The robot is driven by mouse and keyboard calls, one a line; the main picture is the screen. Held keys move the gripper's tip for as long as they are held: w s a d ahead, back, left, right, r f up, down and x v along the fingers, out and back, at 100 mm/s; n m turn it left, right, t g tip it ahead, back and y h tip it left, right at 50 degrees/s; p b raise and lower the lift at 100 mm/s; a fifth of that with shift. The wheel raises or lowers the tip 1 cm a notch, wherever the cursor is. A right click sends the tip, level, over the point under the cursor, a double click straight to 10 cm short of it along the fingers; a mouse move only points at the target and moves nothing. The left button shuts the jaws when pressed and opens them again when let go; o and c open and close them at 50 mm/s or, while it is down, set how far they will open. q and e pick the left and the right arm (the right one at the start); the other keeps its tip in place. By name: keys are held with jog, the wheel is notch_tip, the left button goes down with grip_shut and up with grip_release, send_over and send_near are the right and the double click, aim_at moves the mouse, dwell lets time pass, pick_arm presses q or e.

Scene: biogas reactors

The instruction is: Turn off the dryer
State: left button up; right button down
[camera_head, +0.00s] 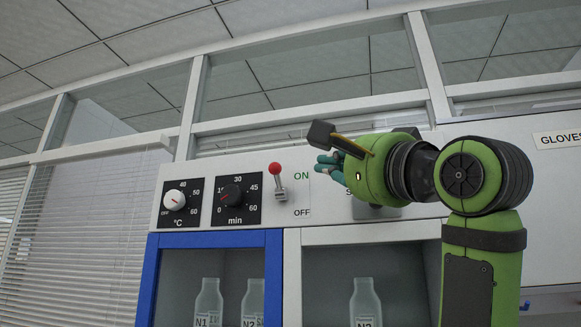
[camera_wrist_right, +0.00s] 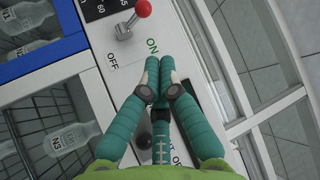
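The dryer's white control panel (camera_head: 230,174) spans the cabinets in the head view. It carries a lever switch with a red ball (camera_head: 274,169), marked ON above and OFF below. The lever points up, toward the ON side. The red ball also shows at the top of the right wrist view (camera_wrist_right: 143,8). My right gripper (camera_head: 322,166) is to the right of the lever, apart from it. In the wrist view its teal fingers (camera_wrist_right: 161,74) come together at the tips with nothing visible between them. My left gripper is not in view.
Left of the lever are a white °C knob (camera_head: 174,199) and a dark min knob (camera_head: 233,194). Below are a blue-framed cabinet (camera_head: 152,275) and a white-framed one (camera_head: 292,270), with bottles inside. Behind my right gripper, part of the panel and its labels are hidden.

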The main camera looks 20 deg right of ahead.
aim_at(278, 180)
jog(key=p+x, duration=0.7)
jog(key=x, duration=0.2)
jog(key=shift+r, duration=0.15)
jog(key=shift+w+a, duration=0.1)
jog(key=shift+w, duration=0.15)
jog(key=shift+w+a, duration=0.1)
jog(key=shift+w, duration=0.25)
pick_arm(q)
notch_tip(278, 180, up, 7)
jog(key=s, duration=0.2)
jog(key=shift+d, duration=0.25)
pick_arm(e)
jog(key=shift+s, duration=0.15)
